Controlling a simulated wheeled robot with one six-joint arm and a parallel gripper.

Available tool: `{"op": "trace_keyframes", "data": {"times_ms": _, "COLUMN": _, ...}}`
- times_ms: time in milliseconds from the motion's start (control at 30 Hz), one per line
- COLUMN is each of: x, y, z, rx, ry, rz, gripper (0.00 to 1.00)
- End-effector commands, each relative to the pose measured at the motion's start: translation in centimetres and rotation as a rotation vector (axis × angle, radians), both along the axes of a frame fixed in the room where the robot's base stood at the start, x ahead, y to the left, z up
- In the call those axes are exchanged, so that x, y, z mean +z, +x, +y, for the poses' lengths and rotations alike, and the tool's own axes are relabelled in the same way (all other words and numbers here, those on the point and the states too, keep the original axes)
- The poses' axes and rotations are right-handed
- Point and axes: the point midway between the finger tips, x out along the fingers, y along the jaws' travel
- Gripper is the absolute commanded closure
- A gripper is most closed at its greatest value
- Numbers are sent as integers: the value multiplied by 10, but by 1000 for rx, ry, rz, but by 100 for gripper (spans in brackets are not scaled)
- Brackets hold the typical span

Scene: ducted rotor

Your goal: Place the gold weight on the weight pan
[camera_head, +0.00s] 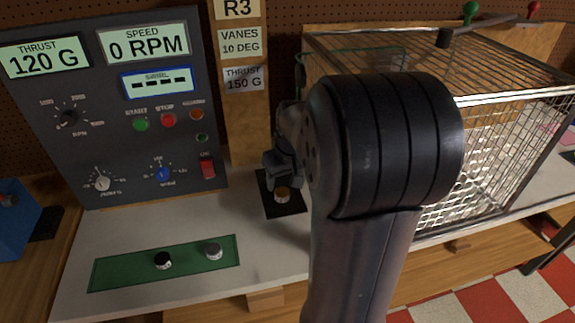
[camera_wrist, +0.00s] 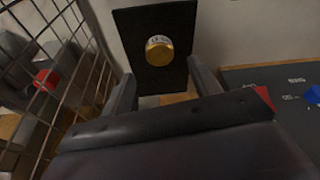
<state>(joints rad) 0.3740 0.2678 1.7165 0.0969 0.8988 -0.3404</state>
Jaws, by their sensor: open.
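The gold weight (camera_head: 282,194) stands upright on the black weight pan (camera_head: 284,210) in the head view. In the wrist view the gold weight (camera_wrist: 159,50) sits near the middle of the black pan (camera_wrist: 135,25). My gripper (camera_head: 270,182) is just above and beside the weight in the head view. In the wrist view its two fingers (camera_wrist: 160,90) are spread apart, with the weight beyond their tips and nothing visible between them. My arm hides part of the bench and cage.
A green mat (camera_head: 190,262) holds a black weight (camera_head: 163,260) and a silver weight (camera_head: 213,251). A control panel (camera_head: 110,110) reading THRUST 120 G and 0 RPM stands at the left. A wire cage (camera_head: 500,130) stands close at the right.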

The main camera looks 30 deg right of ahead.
Motion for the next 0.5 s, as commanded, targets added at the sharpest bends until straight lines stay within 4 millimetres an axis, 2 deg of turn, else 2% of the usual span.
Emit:
{"op": "trace_keyframes", "data": {"times_ms": 33, "x": 12, "y": -3, "z": 0, "rx": -1, "ry": -2, "rz": -5, "gripper": 41}}
{"op": "trace_keyframes", "data": {"times_ms": 200, "x": 43, "y": -12, "z": 1, "rx": 0, "ry": -1, "rz": -4, "gripper": 41}}
{"op": "trace_keyframes", "data": {"times_ms": 333, "x": 57, "y": -16, "z": 1, "rx": 0, "ry": -1, "rz": -2, "gripper": 41}}
{"op": "trace_keyframes", "data": {"times_ms": 500, "x": 64, "y": -18, "z": 2, "rx": 0, "ry": 0, "rz": 0, "gripper": 41}}
